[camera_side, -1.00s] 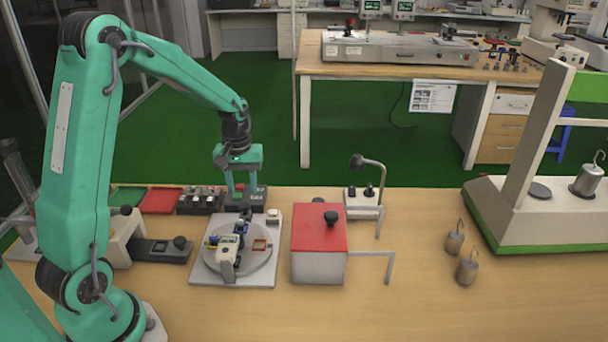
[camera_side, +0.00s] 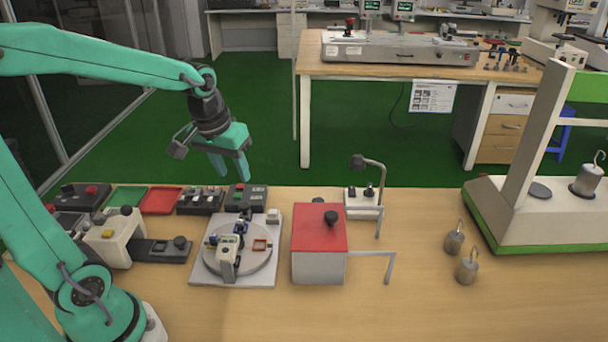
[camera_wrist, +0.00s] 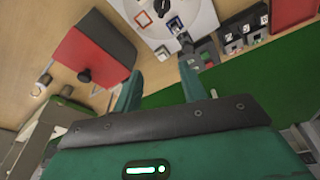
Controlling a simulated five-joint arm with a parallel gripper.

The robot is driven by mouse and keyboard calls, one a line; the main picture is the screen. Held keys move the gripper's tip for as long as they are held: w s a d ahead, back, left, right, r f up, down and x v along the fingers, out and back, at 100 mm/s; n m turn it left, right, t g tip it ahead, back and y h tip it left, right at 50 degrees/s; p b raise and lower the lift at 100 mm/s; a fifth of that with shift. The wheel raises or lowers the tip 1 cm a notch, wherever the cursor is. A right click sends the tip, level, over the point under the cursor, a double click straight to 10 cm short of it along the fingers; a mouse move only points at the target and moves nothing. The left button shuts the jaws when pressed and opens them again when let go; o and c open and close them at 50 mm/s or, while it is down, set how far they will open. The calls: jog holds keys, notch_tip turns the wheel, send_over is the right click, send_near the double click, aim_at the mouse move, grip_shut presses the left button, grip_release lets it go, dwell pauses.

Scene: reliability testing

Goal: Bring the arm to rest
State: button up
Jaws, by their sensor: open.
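My gripper (camera_side: 230,169) hangs in the air above the back edge of the table, in the side view. Its two green fingers are apart with nothing between them, and it is tilted. In the wrist view my gripper (camera_wrist: 157,85) also shows open and empty, with the table beyond its fingertips. My arm reaches in from the left of the side view, its upper link close to level. The gripper touches nothing that I can see.
Below stand a control box with buttons (camera_side: 246,197), a round turntable fixture (camera_side: 262,262) and a red-topped box (camera_side: 319,232). A bent lamp (camera_side: 372,165), metal weights (camera_side: 467,268) and a white-and-green stand (camera_side: 500,225) are to the right. The front right table is clear.

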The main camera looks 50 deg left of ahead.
jog(key=s+d+r+m+t, duration=0.2)
jog(key=s+d+r+m, duration=0.1)
jog(key=s, duration=0.7)
jog(key=shift+s+d+r+m+t, duration=0.15)
jog(key=shift+d+r+m+t, duration=0.2)
jog(key=shift+d+m, duration=0.7)
jog(key=shift+d+n, duration=0.3)
jog(key=shift+n, duration=0.05)
